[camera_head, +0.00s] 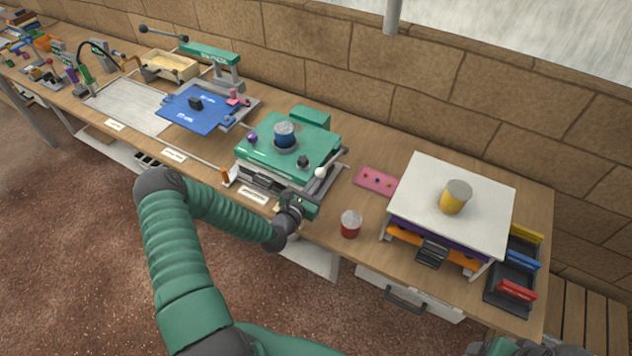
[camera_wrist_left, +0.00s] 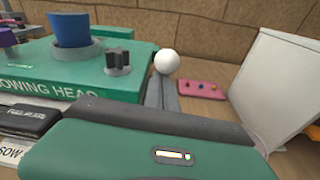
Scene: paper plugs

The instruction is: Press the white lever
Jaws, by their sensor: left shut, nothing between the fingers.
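The white lever's round knob (camera_head: 320,172) is at the right side of the green sowing head machine (camera_head: 262,150). In the left wrist view the white knob (camera_wrist_left: 167,61) sits on a grey lever arm (camera_wrist_left: 160,92), just right of the black star-shaped knob. My left gripper (camera_head: 304,203) is at the machine's front right corner, shut and empty, nearer the table's front edge than the white knob. I see a gap between them. The fingertips are hard to make out, and the wrist view shows mainly the gripper's green housing.
A red-and-white cup (camera_head: 350,224) stands right of my left gripper. A pink plate (camera_head: 376,181) lies behind it. A white-topped stand (camera_head: 430,190) with a yellow cup (camera_head: 455,197) is further right. A blue cup (camera_head: 285,134) stands on the machine.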

